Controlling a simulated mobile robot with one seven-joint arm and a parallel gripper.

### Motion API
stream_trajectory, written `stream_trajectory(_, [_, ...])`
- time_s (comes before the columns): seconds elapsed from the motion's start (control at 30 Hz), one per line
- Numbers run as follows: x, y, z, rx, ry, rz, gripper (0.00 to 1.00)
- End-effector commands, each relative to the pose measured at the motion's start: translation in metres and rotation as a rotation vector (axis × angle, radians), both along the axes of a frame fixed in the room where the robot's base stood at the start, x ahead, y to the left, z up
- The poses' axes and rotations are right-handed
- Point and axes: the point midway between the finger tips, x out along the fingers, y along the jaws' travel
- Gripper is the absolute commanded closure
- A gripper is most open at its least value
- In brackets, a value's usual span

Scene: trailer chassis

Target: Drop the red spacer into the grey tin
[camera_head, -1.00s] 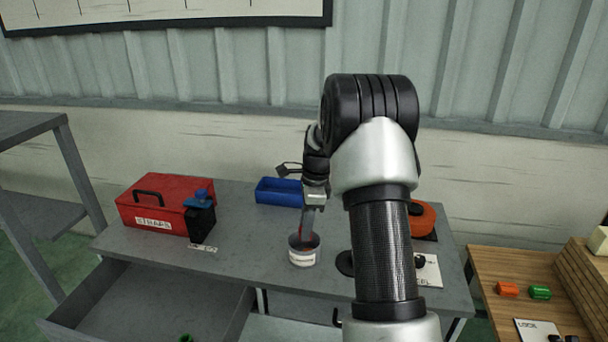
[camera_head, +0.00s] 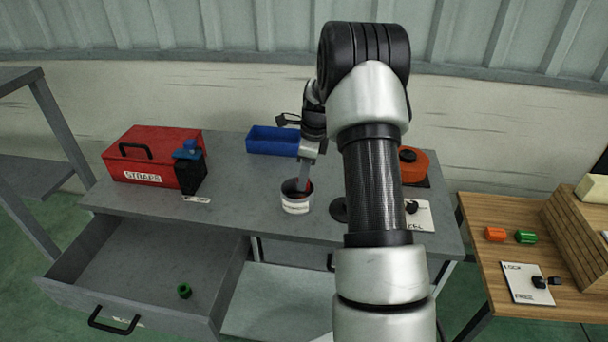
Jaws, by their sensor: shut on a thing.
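The grey tin (camera_head: 296,206) has a pale label and stands on the grey workbench, near its front edge. My gripper (camera_head: 303,184) points down at the tin's mouth, with its fingertips at or just inside the rim. It is shut on the red spacer (camera_head: 308,187), of which only a small red patch shows by the fingertips. The rest of the spacer is hidden by the fingers and the tin wall. I cannot tell whether the spacer touches the tin.
A red box labelled STRAPS (camera_head: 154,160), a dark bottle with a blue top (camera_head: 190,170) and a blue bin (camera_head: 272,141) stand on the workbench. An open drawer (camera_head: 130,265) holds a green piece (camera_head: 184,290). A wooden table (camera_head: 480,215) stands at right.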

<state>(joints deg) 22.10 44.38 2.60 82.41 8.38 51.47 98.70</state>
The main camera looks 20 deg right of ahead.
Motion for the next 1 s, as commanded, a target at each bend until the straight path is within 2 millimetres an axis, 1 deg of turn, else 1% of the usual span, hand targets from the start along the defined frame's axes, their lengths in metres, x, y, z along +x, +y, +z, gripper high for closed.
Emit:
stream_trajectory(0.17, [0.000,0.000,0.001,-0.001,-0.001,0.000,1.00])
stream_trajectory(0.2, [0.000,0.000,0.001,-0.001,-0.001,0.001,0.72])
stream_trajectory(0.27, [0.000,0.000,0.001,-0.001,-0.001,0.001,0.62])
stream_trajectory(0.3, [0.000,0.000,0.001,-0.001,-0.001,0.001,0.56])
stream_trajectory(0.33, [0.000,0.000,0.001,-0.001,-0.001,0.001,0.54])
stream_trajectory(0.6, [0.000,0.000,0.001,0.000,0.000,0.001,0.54])
stream_trajectory(0.73, [0.000,-0.002,0.010,-0.001,-0.002,0.001,0.54])
stream_trajectory(0.87, [-0.002,-0.004,0.033,-0.003,-0.004,0.001,0.54])
stream_trajectory(1.0, [-0.004,-0.008,0.067,-0.002,-0.005,0.000,0.54])
